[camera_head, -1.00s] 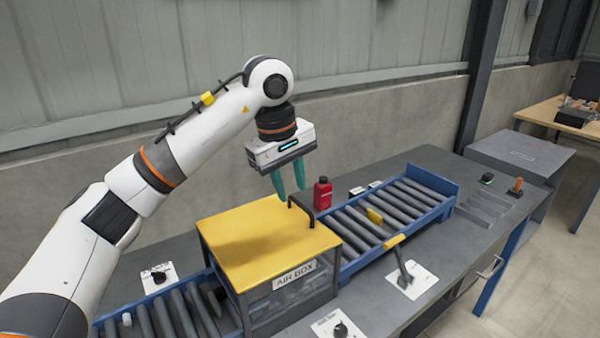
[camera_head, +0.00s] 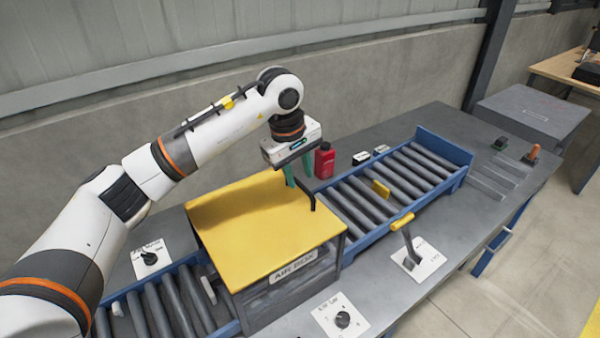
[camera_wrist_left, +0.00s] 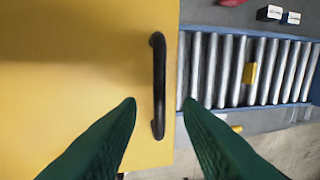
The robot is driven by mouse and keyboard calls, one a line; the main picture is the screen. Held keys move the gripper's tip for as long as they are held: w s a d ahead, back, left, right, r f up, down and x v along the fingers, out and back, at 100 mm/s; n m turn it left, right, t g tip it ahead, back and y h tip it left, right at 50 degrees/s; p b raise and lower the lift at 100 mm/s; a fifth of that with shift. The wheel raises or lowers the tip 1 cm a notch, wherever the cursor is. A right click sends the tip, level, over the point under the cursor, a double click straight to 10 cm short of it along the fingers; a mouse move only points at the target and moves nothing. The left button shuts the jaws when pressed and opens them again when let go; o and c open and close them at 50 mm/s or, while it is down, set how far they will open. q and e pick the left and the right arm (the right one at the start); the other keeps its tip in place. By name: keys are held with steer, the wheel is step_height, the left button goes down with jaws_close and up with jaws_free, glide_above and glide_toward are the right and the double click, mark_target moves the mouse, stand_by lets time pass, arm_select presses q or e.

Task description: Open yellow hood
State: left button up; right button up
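The yellow hood (camera_head: 250,225) lies closed on top of the box marked AIR BOX (camera_head: 292,268), which straddles the roller conveyor. Its black bar handle (camera_head: 306,192) is at the hood's right edge; in the left wrist view the handle (camera_wrist_left: 158,85) runs upright in the picture. My left gripper (camera_head: 300,178) points down over the handle. In the left wrist view its two green fingers (camera_wrist_left: 158,103) are apart, one each side of the handle's line, with nothing held. I cannot tell how far above the handle the tips are. My right gripper is not in view.
The roller conveyor (camera_head: 397,177) with blue sides runs right from the box, with a yellow piece (camera_head: 381,188) on it. A red bottle (camera_head: 324,161) stands close behind the gripper. A yellow-tipped lever (camera_head: 402,222) and a knob panel (camera_head: 341,316) are in front.

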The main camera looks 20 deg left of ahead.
arm_select(q)
steer(key=shift+w+f, duration=0.1)
steer(key=shift+f, duration=0.4)
steer(key=shift+d+f, duration=0.1)
steer(key=shift+f, duration=0.3)
jaws_close()
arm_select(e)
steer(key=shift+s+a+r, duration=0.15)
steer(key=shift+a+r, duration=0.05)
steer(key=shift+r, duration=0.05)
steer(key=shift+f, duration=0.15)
